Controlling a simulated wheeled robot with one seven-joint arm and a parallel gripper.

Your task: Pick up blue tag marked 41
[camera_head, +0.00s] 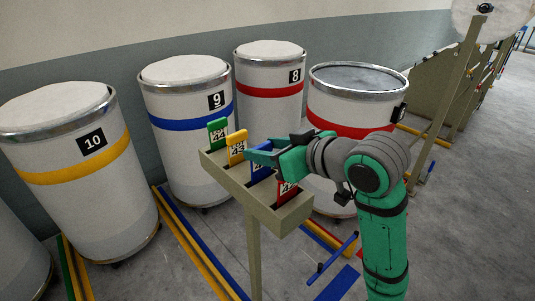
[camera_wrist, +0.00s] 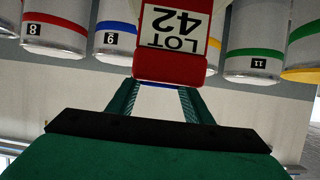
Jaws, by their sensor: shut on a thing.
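The blue tag (camera_head: 262,160) stands in a beige rack (camera_head: 236,182) in the head view, between a yellow tag (camera_head: 237,149) and a red tag (camera_head: 287,188). Its number is too small and covered to read. My gripper (camera_head: 258,152) reaches in from the right and is shut on the upper part of the blue tag. In the wrist view a thin blue edge (camera_wrist: 160,86) shows between my fingers. The red tag there (camera_wrist: 175,30) reads LOT 42, upside down, just beyond the fingers.
A green tag (camera_head: 218,133) stands at the rack's far left end. Drums numbered 10 (camera_head: 75,190), 9 (camera_head: 187,165) and 8 (camera_head: 270,110) stand behind, with an open red-banded drum (camera_head: 355,120) close behind my arm. Coloured rails lie on the floor.

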